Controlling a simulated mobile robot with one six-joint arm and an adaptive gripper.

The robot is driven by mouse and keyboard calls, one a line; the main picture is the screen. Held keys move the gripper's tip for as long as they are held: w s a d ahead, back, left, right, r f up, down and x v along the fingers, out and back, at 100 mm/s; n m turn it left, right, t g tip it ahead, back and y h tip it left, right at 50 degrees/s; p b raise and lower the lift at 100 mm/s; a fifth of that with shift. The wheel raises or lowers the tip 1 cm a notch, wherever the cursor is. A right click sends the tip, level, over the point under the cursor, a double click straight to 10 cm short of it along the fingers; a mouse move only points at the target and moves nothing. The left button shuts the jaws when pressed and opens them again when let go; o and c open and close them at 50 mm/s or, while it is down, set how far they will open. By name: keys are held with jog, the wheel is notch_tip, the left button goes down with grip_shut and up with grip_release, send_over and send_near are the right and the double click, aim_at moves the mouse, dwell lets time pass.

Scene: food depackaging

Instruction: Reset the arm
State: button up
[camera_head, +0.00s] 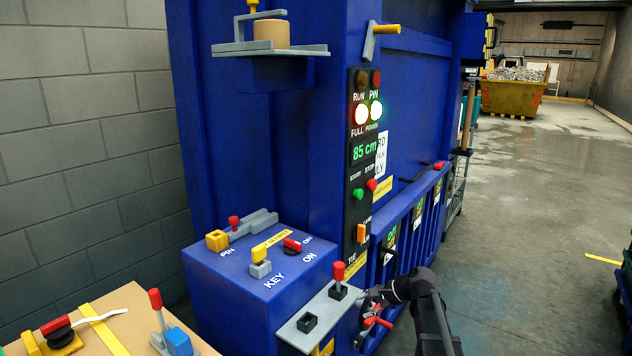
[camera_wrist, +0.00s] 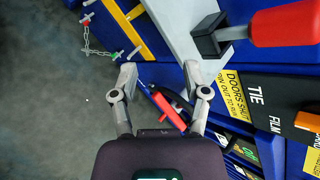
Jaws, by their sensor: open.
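My gripper (camera_head: 370,297) is beside the front of the blue machine (camera_head: 265,285), just right of the grey shelf plate. In the wrist view my gripper (camera_wrist: 160,73) has its two fingers spread apart with nothing held between them. A red-handled part (camera_wrist: 168,108) shows beyond and between the fingers; it also shows below the gripper in the head view (camera_head: 378,321). I cannot tell whether a finger touches it. My dark arm comes in from the lower right of the head view.
A grey shelf plate (camera_head: 300,327) carries a red-topped lever (camera_head: 338,275) close to my gripper. A blue box top holds a yellow-tagged key (camera_head: 262,262) and switches. A cardboard-coloured table (camera_head: 115,305) stands lower left. Open concrete floor (camera_head: 530,230) lies right.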

jog(key=s+d+f+n+g+h+p, duration=0.1)
jog(key=s+n+h, duration=0.3)
jog(key=s, duration=0.6)
jog(key=s+d+f+n+g+h+p, duration=0.1)
jog(key=s+n+g+h+p, duration=0.1)
jog(key=s+n+h, duration=0.3)
jog(key=s+n, duration=0.3)
jog(key=s, duration=0.3)
jog(key=shift+d+f+g, duration=0.25)
jog(key=shift+f+g, duration=0.05)
jog(key=shift+f, duration=0.05)
